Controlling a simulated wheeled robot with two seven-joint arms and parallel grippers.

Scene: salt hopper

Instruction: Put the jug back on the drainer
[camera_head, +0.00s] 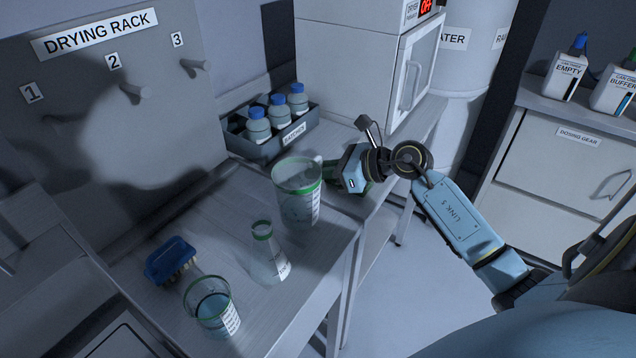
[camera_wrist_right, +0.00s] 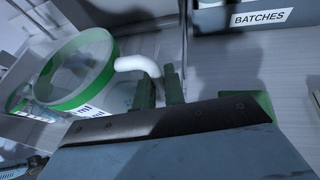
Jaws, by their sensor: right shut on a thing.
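The jug (camera_head: 298,192) is clear with a green rim and stands upright over the bench near its front edge; I cannot tell if its base touches. It also shows in the right wrist view (camera_wrist_right: 104,86), with its pale handle (camera_wrist_right: 132,64). My right gripper (camera_head: 327,172) comes in from the right and is shut on the jug's handle, its green fingers (camera_wrist_right: 160,84) seen beside the handle. My left gripper is not in view. I cannot make out for sure which surface is the drainer; a drying rack board (camera_head: 60,105) with numbered pegs is at the upper left.
A conical flask (camera_head: 268,262), a beaker (camera_head: 213,310) and a blue brush (camera_head: 170,260) stand or lie on the bench (camera_head: 215,235) left of the jug. A batches tray (camera_head: 290,143) with blue-capped bottles is behind it. A dryer (camera_head: 350,65) stands at the back.

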